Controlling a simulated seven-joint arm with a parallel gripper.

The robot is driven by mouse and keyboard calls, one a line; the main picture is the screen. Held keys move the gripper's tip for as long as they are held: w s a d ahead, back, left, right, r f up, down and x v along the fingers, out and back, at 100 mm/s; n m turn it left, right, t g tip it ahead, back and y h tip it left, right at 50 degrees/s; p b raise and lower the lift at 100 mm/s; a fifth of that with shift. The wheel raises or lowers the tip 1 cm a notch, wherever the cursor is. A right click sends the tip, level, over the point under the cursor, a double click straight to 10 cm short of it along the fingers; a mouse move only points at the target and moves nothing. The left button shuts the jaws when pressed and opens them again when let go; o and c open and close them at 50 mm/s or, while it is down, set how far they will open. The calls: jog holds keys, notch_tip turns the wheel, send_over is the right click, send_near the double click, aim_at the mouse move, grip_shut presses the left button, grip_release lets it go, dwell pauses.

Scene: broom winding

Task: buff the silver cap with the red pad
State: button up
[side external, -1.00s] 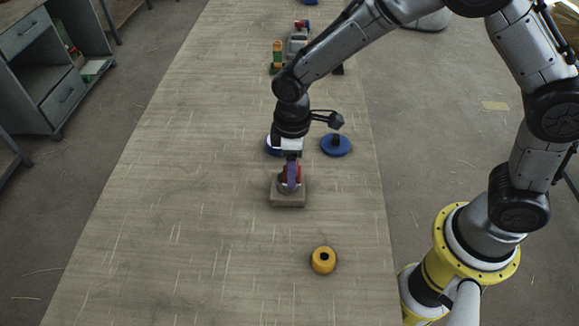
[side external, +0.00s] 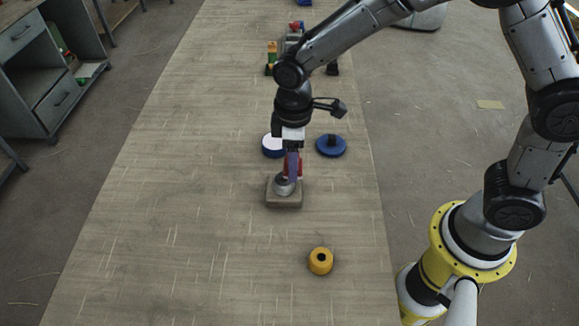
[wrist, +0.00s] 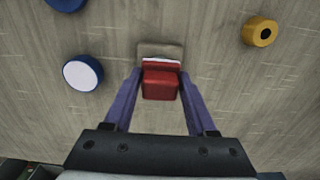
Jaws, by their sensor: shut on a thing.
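My gripper (side external: 292,165) is shut on the red pad (wrist: 160,84), which sits between the two purple fingers in the wrist view. In the side view the red pad (side external: 297,166) shows partly behind the fingers. The silver cap (side external: 284,186) is on a square grey-brown block (side external: 284,201) on the table. The pad is at the cap's upper right side in the side view; whether they touch I cannot tell. In the wrist view the pad hides most of the cap, and the block (wrist: 160,49) shows beyond it.
A yellow ring (side external: 320,261) lies nearer the table's front. Green and orange pieces (side external: 271,58) stand farther back. The table's left side is clear.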

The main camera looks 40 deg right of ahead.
jog(key=shift+r, duration=2.65)
